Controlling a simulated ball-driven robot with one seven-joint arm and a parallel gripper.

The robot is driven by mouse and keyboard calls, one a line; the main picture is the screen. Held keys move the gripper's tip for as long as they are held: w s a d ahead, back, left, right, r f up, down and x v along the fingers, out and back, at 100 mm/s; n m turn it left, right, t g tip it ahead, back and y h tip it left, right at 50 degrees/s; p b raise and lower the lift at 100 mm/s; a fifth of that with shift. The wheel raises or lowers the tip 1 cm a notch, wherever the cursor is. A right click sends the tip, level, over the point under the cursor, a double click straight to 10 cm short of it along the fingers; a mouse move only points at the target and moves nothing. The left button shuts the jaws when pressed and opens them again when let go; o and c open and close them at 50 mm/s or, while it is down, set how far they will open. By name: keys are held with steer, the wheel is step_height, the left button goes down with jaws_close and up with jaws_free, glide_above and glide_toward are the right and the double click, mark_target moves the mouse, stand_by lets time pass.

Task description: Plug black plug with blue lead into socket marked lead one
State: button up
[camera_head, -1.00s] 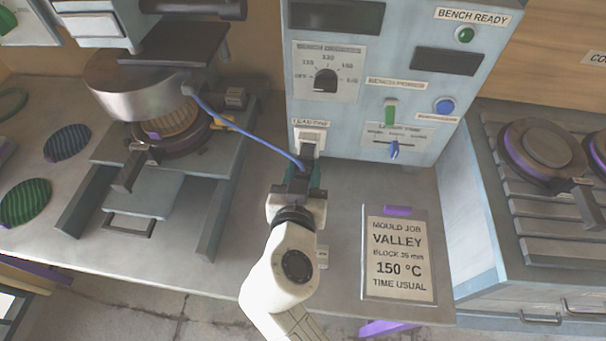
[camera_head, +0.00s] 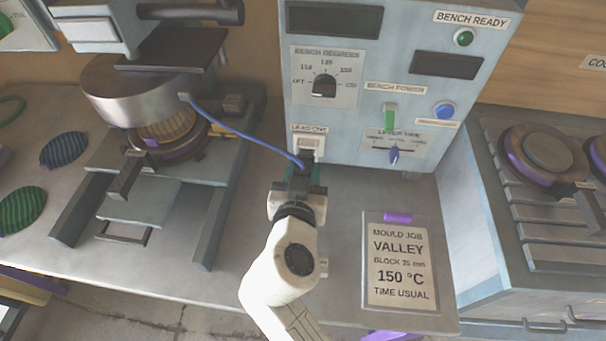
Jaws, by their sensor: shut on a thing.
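My gripper (camera_head: 301,178) is at the foot of the control panel, its green-tipped fingers shut on the black plug (camera_head: 306,158). The blue lead (camera_head: 240,133) runs from the plug up and left to the round metal pot of the press (camera_head: 135,95). The white socket (camera_head: 309,143), under the label LEAD ONE (camera_head: 308,128), is directly beyond the plug in line with the gripper. The plug's front end is at the lower part of the socket; I cannot tell how far it is in. The fingers partly hide the plug.
The control panel (camera_head: 350,120) stands upright with a dial (camera_head: 324,86), a green switch (camera_head: 389,117) and a blue button (camera_head: 445,109). A job card (camera_head: 398,262) lies on the bench to the right. Bare bench lies between press and gripper.

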steer(key=shift+w+f+b, duration=0.15)
steer(key=shift+w+b, duration=0.15)
steer(key=shift+w, duration=0.25)
steer(key=o, duration=1.1)
steer(key=b+v, duration=0.1)
steer(key=v, duration=0.9)
steer(key=shift+s, duration=0.35)
